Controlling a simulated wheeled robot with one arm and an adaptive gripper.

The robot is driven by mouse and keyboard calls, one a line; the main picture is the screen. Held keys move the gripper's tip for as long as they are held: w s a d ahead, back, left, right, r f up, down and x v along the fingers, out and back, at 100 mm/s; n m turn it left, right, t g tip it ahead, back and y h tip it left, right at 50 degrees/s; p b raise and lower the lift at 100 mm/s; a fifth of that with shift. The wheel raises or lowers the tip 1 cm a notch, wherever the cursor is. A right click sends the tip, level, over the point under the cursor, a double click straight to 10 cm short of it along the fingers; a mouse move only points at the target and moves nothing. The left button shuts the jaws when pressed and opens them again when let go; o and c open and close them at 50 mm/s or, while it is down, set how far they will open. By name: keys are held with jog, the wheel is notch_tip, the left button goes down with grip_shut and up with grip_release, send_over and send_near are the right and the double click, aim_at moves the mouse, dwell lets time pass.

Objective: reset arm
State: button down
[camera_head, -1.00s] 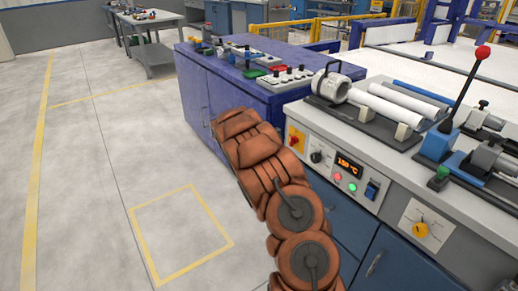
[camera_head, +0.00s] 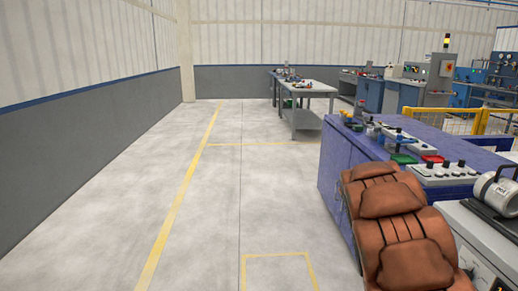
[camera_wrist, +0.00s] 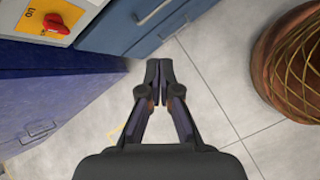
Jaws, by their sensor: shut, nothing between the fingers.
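My gripper (camera_wrist: 159,84) shows in the wrist view with its two dark fingers together and nothing between them. It points down past the cabinet fronts, with grey floor below the fingertips. My orange-brown arm (camera_head: 392,225) rises at the lower right of the head view, in front of the blue-purple cabinet (camera_head: 340,160). The gripper itself is hidden in the head view.
The blue-purple cabinet carries control boxes and small parts. The machine bench (camera_head: 490,228) is at the right edge. A red knob (camera_wrist: 57,23) on a yellow plate is near the gripper. Open floor (camera_head: 130,185) lies left, with a grey table (camera_head: 305,88) far back.

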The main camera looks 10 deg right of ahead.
jog(key=s+a+r+m+y, duration=0.2)
jog(key=s+a+m+y, duration=0.25)
jog(key=s+a, duration=1.1)
jog(key=s+a+r+m+y, duration=0.25)
jog(key=s+a+m, duration=0.25)
jog(key=s+a, duration=1.05)
notch_tip(320, 180, up, 20)
jog(key=w+a+p, duration=0.2)
jog(key=p, duration=1.7)
jog(key=shift+w+a, duration=0.15)
jog(key=shift+w, duration=0.05)
